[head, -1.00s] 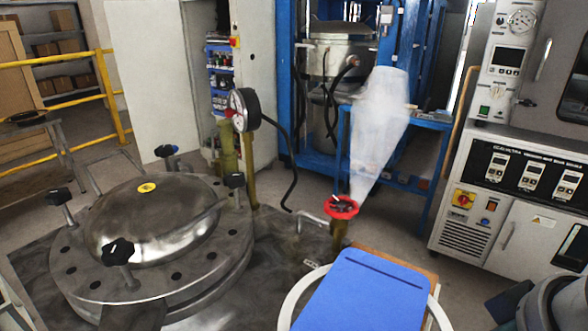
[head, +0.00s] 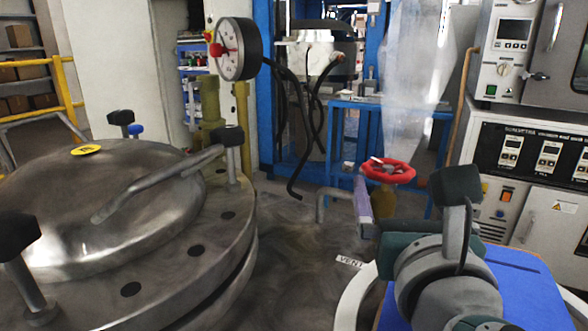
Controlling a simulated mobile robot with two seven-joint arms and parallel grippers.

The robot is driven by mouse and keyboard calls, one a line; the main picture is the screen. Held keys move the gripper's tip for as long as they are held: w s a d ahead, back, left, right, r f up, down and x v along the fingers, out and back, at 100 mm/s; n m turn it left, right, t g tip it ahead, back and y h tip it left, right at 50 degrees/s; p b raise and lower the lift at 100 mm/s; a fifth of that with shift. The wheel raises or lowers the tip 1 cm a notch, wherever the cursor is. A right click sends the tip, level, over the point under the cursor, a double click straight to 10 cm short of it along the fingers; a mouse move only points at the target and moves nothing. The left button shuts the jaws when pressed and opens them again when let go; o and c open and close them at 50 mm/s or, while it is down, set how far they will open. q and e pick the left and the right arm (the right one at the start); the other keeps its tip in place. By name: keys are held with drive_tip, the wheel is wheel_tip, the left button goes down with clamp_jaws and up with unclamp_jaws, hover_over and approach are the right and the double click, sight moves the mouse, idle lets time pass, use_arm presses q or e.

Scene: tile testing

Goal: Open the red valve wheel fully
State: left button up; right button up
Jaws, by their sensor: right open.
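The red valve wheel (head: 388,170) lies nearly flat on top of an upright brass-coloured valve, right of centre in the head view. A grey pipe (head: 330,200) runs into the valve from the left. My right gripper (head: 372,196) has come in from the lower right and is open. The other finger is hidden behind the wrist. The lower valve body is partly hidden by my gripper. My left gripper is not in view.
A large round metal vessel lid (head: 100,205) with black knobs and a handle fills the left. A pressure gauge (head: 237,49) stands behind it. A whitish plume (head: 415,65) rises above the wheel. A blue board (head: 525,290) lies under my right arm. A VENT label (head: 350,261) is on the floor.

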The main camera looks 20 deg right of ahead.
sight(384, 158)
drive_tip(key=x, duration=0.7)
drive_tip(key=shift+r+b, duration=0.1)
drive_tip(key=shift+b, duration=0.25)
drive_tip(key=shift+s, duration=0.1)
drive_tip(key=shift+c, duration=0.2)
drive_tip(key=c, duration=1)
